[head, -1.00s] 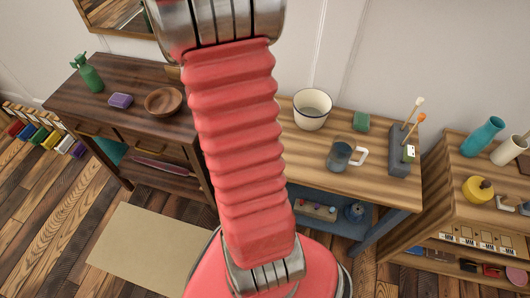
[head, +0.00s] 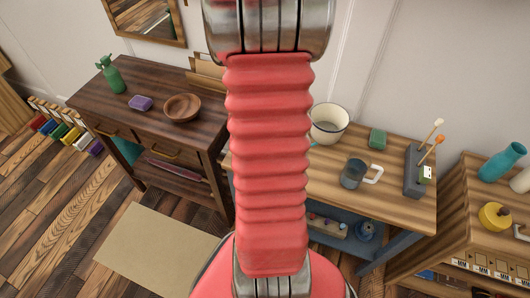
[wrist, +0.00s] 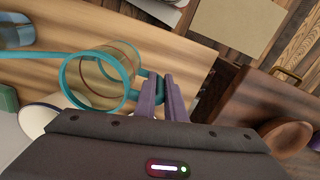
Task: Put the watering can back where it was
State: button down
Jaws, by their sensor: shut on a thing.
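The watering can (wrist: 112,62) has a see-through body with a teal rim and a long teal spout that points left in the wrist view. My gripper (wrist: 161,84) is shut on its teal handle, with the purple-grey fingers close together. The can hangs over the light wooden bench (wrist: 165,45), which also shows in the head view (head: 320,185). How far it is above the bench top I cannot tell. In the head view my own arm hides the gripper and nearly all of the can.
On the bench stand a white pot (head: 328,128), a green block (head: 378,138), a grey-blue mug (head: 352,174) and a grey holder (head: 414,172) with brushes. A dark table (head: 150,108) at left bears a green bottle (head: 112,78), purple sponge (head: 140,103) and wooden bowl (head: 182,107).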

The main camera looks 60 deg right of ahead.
jog(key=shift+f, duration=1.6)
jog(key=shift+f, duration=1.9)
jog(key=c, duration=1.8)
grip_release()
jog(key=shift+f, duration=0.1)
notch_tip(320, 180, up, 12)
jog(key=shift+r, duration=0.15)
